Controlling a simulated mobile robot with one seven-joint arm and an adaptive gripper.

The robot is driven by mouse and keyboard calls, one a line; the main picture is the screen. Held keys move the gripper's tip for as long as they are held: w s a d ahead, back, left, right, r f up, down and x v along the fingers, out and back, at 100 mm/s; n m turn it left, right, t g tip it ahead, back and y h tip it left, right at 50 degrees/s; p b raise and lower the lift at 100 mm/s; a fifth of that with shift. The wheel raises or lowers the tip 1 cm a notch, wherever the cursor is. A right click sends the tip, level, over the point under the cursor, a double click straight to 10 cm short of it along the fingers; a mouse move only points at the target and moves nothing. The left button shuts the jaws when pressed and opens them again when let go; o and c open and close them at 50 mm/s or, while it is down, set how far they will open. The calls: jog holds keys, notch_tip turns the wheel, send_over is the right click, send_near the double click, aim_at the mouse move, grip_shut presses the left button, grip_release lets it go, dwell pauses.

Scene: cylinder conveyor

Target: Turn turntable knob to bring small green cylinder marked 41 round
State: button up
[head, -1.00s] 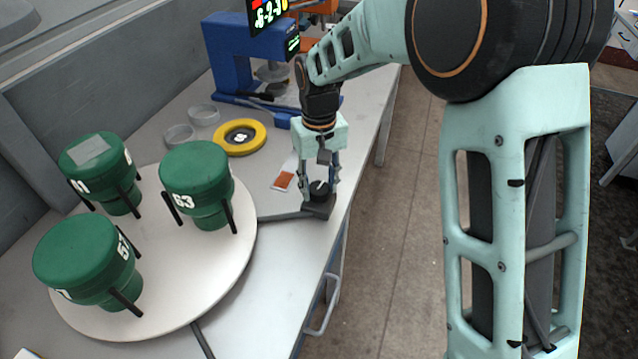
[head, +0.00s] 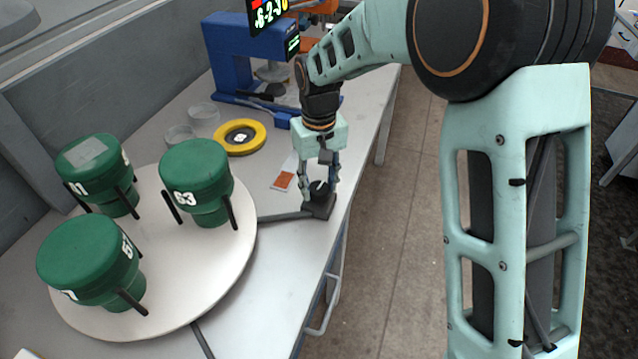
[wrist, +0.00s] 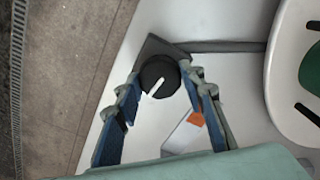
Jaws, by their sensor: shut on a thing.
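The turntable (head: 190,275) is a round pale disc carrying three green lidded cylinders. The cylinder at back left (head: 95,158), its label partly readable as ending in 1, appears to be the one marked 41. The cylinder marked 63 (head: 195,168) stands at back right, and one with a number starting with 5 (head: 85,258) stands at front left. The black knob (head: 319,190) sits on a dark base at the table's right edge; its white pointer line shows in the wrist view (wrist: 159,83). My gripper (head: 319,183) points down, its fingers shut on the knob from both sides.
A dark bar (head: 285,216) runs from the knob base towards the turntable. Behind are a yellow ring (head: 256,135), clear dishes (head: 180,137), an orange-brown packet (head: 284,181) and a blue press (head: 228,65).

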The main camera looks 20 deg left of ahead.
aim_at(319, 188)
jog(key=shift+s+f, duration=0.1)
dwell(0.6)
jog(key=o, duration=1.2)
jog(key=shift+c, duration=0.2)
jog(key=shift+r, duration=0.4)
notch_tip(319, 188, up, 11)
jog(key=shift+r, duration=0.2)
